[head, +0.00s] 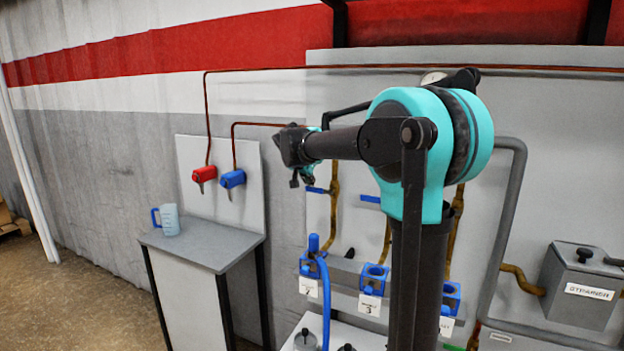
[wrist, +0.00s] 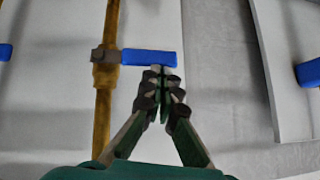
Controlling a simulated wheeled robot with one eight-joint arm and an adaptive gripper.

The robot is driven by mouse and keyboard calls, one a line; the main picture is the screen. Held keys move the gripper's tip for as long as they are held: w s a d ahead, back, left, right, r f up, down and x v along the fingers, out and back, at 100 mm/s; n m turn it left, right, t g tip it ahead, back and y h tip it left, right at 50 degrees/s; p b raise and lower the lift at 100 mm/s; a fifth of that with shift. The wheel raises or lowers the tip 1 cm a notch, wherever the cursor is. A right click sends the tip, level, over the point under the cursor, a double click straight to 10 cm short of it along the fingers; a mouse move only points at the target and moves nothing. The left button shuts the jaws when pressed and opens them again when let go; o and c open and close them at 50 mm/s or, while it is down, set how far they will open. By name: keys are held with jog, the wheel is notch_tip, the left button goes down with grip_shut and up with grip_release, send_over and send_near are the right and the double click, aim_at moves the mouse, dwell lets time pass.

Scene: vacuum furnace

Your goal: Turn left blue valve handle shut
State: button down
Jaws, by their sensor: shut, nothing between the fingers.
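The left blue valve handle (head: 317,190) lies horizontal, across an upright brass pipe (head: 333,205). In the wrist view the handle (wrist: 149,57) sticks out to the right of the pipe (wrist: 104,85), level. My gripper (head: 298,181) is by the handle's free end in the head view. In the wrist view my gripper's fingertips (wrist: 160,74) are together, with nothing between them, at the lower edge of the handle near its free end. I cannot tell whether they touch it. A second blue handle (head: 370,199) is on the pipe farther right, partly hidden by my arm.
Red (head: 204,174) and blue (head: 232,179) taps are on a panel at left, above a grey table (head: 205,246) with a jug (head: 169,219). Below the pipes are blue holders (head: 374,274) and a blue hose (head: 326,300). A strainer box (head: 582,285) is at right.

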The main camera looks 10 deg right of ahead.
jog(key=shift+r, duration=0.2)
jog(key=s+a+r, duration=0.2)
jog(key=s+r, duration=0.1)
jog(key=r, duration=0.3)
jog(key=s+a+r, duration=0.2)
jog(key=s+r, duration=0.1)
jog(key=r, duration=0.3)
jog(key=s+d+f+n+g, duration=0.1)
jog(key=s+d+f, duration=0.1)
jog(key=s+f, duration=0.45)
jog(key=s+d+f+n+g+y, duration=0.1)
jog(key=s+d+f, duration=0.2)
jog(key=f, duration=0.6)
jog(key=s+d+f+n+g, duration=0.1)
jog(key=s+d+f, duration=0.1)
jog(key=s+f, duration=0.45)
jog(key=s+f+n+g+y, duration=0.1)
jog(key=s+f+n, duration=0.3)
jog(key=s+f, duration=1.5)
jog(key=shift+d+f+y, duration=0.15)
jog(key=shift+f+y, duration=0.5)
jog(key=shift+y, duration=0.25)
